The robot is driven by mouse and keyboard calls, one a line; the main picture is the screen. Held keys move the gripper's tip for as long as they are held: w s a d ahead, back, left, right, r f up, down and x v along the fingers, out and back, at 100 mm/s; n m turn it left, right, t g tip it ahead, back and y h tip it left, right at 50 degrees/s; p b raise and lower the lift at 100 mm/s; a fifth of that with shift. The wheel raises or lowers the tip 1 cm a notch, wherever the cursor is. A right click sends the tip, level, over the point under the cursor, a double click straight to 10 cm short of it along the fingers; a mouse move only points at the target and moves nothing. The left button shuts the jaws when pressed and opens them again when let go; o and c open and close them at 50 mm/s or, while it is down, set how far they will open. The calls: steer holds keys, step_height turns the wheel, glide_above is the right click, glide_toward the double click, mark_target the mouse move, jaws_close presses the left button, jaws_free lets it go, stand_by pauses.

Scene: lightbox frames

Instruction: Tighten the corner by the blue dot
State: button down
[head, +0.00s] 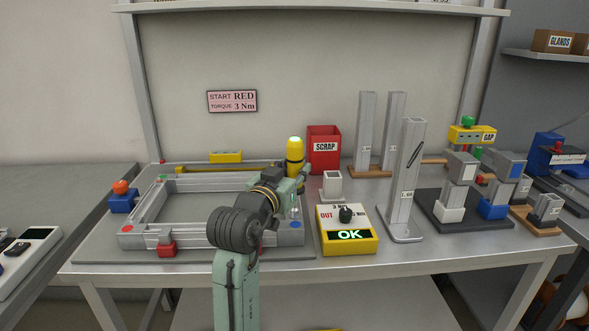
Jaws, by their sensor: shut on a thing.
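An aluminium frame (190,242) lies flat on a grey base on the bench. The blue dot (296,225) is on its front right corner. My gripper (301,184) is above the right side of the frame, shut on an upright yellow driver (295,152) with a green glow on top. The driver's lower end is near the blue dot corner; I cannot tell whether it touches the screw. A yellow torque box (346,241) right of the frame has a black knob and a lit green "OK".
A red dot (127,228) marks the front left corner. A wall sign (232,101) reads "START RED, TORQUE 3 Nm". A red scrap bin (323,150) stands behind my gripper. An upright profile (404,178) stands right of the torque box. My arm hides part of the frame.

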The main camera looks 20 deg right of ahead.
mark_target(292, 154)
steer(key=shift+s+a+r+p, duration=0.1)
steer(key=shift+r+p, duration=1.3)
steer(key=shift+r, duration=0.9)
steer(key=shift+f, duration=0.1)
